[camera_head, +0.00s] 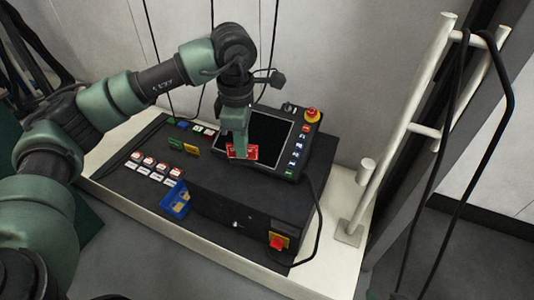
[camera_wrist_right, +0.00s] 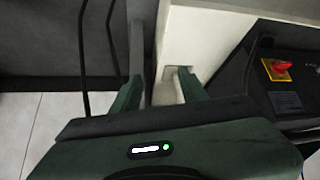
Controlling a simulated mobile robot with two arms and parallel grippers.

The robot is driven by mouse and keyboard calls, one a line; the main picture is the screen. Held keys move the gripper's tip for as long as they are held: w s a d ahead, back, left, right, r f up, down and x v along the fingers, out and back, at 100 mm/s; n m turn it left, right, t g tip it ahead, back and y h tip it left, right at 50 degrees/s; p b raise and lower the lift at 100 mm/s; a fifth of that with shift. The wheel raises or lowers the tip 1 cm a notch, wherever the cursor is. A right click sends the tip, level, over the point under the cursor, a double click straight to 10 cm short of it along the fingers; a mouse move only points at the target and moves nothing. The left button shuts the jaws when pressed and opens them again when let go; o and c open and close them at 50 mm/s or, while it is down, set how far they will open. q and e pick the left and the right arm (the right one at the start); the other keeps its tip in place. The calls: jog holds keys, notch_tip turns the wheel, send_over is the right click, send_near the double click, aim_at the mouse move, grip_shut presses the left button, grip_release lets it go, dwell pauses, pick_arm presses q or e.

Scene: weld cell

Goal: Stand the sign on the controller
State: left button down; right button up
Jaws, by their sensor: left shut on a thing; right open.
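The red sign (camera_head: 243,152) is in my left gripper (camera_head: 238,148), which is shut on it over the top of the black controller (camera_head: 225,187), just in front of the teach pendant. I cannot tell whether the sign touches the controller's top. My right gripper (camera_wrist_right: 158,82) is open and empty in the right wrist view, near the white stand's edge. It does not show in the head view. A corner of the controller (camera_wrist_right: 302,72) shows at the right of the wrist view.
A teach pendant (camera_head: 294,157) with a red stop button lies on the controller. Small labelled cards (camera_head: 142,164), green and yellow blocks (camera_head: 190,150) and a blue bin (camera_head: 177,203) surround the left side. A white rail frame (camera_head: 404,115) with hanging cables stands at right.

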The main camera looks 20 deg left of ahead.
pick_arm(q)
jog(key=w+a+r+n+p, duration=0.2)
jog(key=a+r+n, duration=0.15)
jog(key=n, duration=1.05)
pick_arm(e)
jog(key=s+d+f+g+h+p, duration=0.1)
jog(key=s+d+f+g+p, duration=0.3)
jog(key=s+f, duration=0.45)
pick_arm(q)
jog(key=n+b, duration=0.6)
jog(key=n, duration=1.2)
send_over(220, 183)
notch_tip(220, 183, down, 14)
jog(key=shift+f+b, duration=0.65)
jog(key=shift+f, duration=1.9)
jog(key=shift+r, duration=0.1)
pick_arm(e)
notch_tip(220, 183, up, 11)
jog(key=a, duration=0.1)
jog(key=shift+s+f, duration=0.15)
jog(key=shift+a, duration=0.1)
pick_arm(q)
jog(key=c, duration=1.6)
grip_release()
pick_arm(e)
jog(key=shift+t, duration=0.3)
